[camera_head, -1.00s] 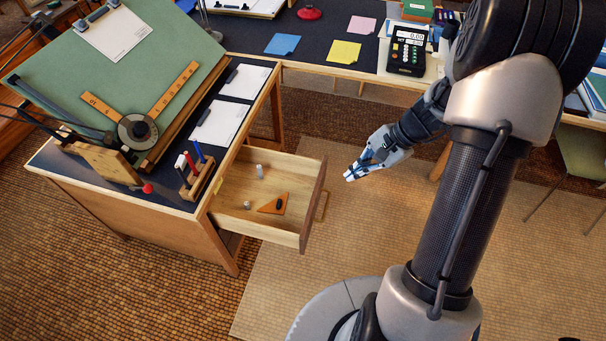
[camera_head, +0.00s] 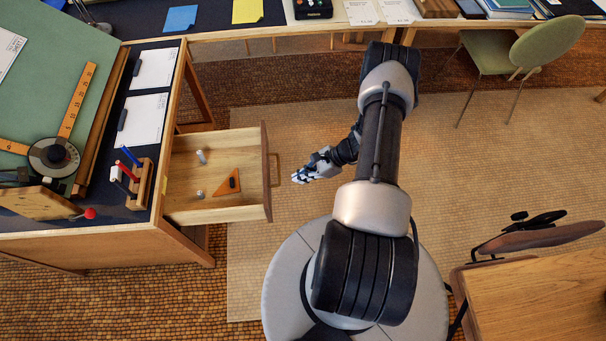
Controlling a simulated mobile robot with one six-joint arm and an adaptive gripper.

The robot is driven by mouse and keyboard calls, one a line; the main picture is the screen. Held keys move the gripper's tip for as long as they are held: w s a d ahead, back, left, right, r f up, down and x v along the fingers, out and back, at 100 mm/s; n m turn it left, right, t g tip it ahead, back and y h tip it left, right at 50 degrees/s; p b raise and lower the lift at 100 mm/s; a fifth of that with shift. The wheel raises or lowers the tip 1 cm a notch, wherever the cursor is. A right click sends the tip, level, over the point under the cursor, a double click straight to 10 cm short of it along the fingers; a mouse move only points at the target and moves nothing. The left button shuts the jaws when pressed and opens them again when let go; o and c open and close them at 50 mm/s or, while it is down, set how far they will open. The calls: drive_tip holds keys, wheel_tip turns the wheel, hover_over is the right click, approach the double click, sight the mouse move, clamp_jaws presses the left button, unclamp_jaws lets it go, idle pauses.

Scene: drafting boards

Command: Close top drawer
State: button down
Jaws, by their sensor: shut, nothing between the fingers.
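The top drawer (camera_head: 240,145) of the wooden drafting desk (camera_head: 90,245) is pulled out to the right. It holds an orange triangle (camera_head: 229,182) and two small pale pieces. Its front panel (camera_head: 267,180) carries a handle (camera_head: 277,170) on the outer face. My gripper (camera_head: 298,178) is shut and empty. It is just right of the handle in the picture, with a small gap between them, and its fingers point left toward the drawer front.
A pen holder (camera_head: 144,186) and drafting board (camera_head: 70,50) are on the desk. A green chair (camera_head: 500,55) stands at upper right. Another chair (camera_head: 535,238) and a wooden table (camera_head: 540,295) are at lower right. The floor around the drawer is open.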

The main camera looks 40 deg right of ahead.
sight(279, 184)
drive_tip(key=w+a+f, duration=0.1)
drive_tip(key=a, duration=0.1)
drive_tip(key=w+a+f+b, duration=0.1)
drive_tip(key=w+a, duration=0.1)
drive_tip(key=w+a+f+b, duration=0.1)
drive_tip(key=a+f, duration=0.1)
drive_tip(key=shift+w+a, duration=0.25)
drive_tip(key=shift+a, duration=0.1)
